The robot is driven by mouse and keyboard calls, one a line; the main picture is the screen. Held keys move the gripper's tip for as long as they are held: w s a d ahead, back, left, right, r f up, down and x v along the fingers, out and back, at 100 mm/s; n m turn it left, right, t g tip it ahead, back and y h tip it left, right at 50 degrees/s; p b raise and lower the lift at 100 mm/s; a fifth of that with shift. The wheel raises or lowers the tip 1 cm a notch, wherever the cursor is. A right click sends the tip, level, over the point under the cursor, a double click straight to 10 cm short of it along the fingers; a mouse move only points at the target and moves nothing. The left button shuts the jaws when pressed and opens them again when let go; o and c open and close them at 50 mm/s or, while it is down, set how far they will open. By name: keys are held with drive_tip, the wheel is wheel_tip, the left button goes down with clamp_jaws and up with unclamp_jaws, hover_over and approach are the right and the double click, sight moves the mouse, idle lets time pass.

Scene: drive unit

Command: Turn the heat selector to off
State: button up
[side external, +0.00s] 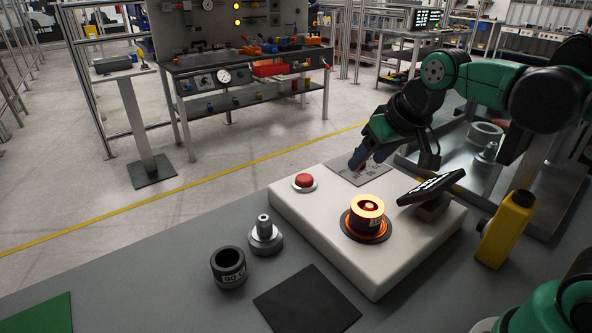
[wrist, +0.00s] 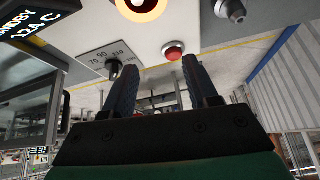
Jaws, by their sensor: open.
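The heat selector (wrist: 113,68) is a small dark knob on a pale plate with printed numbers, 70 and 90 among them, in the wrist view. The same plate (side external: 372,177) lies at the back of the white unit in the side view, where my gripper hides the knob. Which mark the knob points at is too small to tell. My gripper (side external: 358,161) is over the back of that plate. In the wrist view my gripper (wrist: 160,66) is open, its two dark fingers apart and nothing between them. The knob appears just left of the left finger, not between the fingers.
On the white unit (side external: 325,238) are a red button (side external: 305,181), a glowing orange heater ring (side external: 366,218) and a tilted display (side external: 432,187). A yellow bottle (side external: 506,229) stands at right. A dark ring (side external: 229,267) and metal shaft part (side external: 265,236) stand left.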

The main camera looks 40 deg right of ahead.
drive_tip(key=w+d+r+m+g, duration=0.25)
drive_tip(key=w+d, duration=0.35)
drive_tip(key=w, duration=0.3)
drive_tip(key=w+d+f+m+g, duration=0.1)
drive_tip(key=d+f, duration=0.1)
drive_tip(key=w+d+f+m+g, duration=0.1)
drive_tip(key=w+d+f+m, duration=0.1)
drive_tip(key=d, duration=0.1)
drive_tip(key=w+d+f+m+g, duration=0.1)
drive_tip(key=w+d+f, duration=0.1)
drive_tip(key=d, duration=0.1)
drive_tip(key=shift+f+m, duration=0.35)
drive_tip(key=shift+d+f, duration=0.15)
drive_tip(key=shift+f, duration=2.9)
clamp_jaws()
